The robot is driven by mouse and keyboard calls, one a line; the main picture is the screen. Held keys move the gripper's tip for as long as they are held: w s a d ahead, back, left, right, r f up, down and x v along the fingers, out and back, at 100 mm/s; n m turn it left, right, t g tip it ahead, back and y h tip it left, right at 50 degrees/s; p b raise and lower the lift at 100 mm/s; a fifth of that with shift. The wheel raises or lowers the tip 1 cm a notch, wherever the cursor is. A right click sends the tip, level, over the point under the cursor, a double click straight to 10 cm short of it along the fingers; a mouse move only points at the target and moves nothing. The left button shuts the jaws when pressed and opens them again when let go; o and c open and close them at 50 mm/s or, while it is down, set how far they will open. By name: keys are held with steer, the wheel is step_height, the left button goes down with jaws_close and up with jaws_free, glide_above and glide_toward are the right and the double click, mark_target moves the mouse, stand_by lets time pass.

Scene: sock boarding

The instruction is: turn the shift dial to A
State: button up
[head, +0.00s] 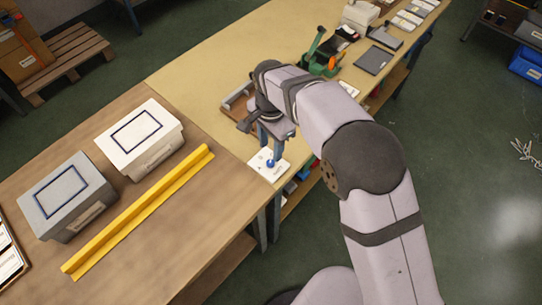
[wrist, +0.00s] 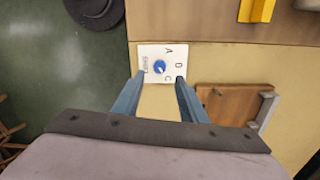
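The shift dial is a blue round knob (head: 270,163) on a white plate (head: 260,168) at the table's front edge. I cannot tell surely which letter the mark faces. My gripper (head: 269,151) points down over the plate. In the wrist view my gripper (wrist: 160,76) is open, its two blue-grey fingers apart on either side of the knob, with nothing visibly held.
A wooden tray (wrist: 225,102) with a grey bar lies beside the plate. A yellow rail (head: 140,210), a white box (head: 115,150) and a grey box (head: 45,205) stand on the left table. A green device (head: 322,58) stands farther back. Floor lies beyond the front edge.

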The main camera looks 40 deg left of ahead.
mark_target(271, 161)
steer(key=shift+f+p, duration=0.85)
steer(key=shift+f, duration=2.3)
jaws_close()
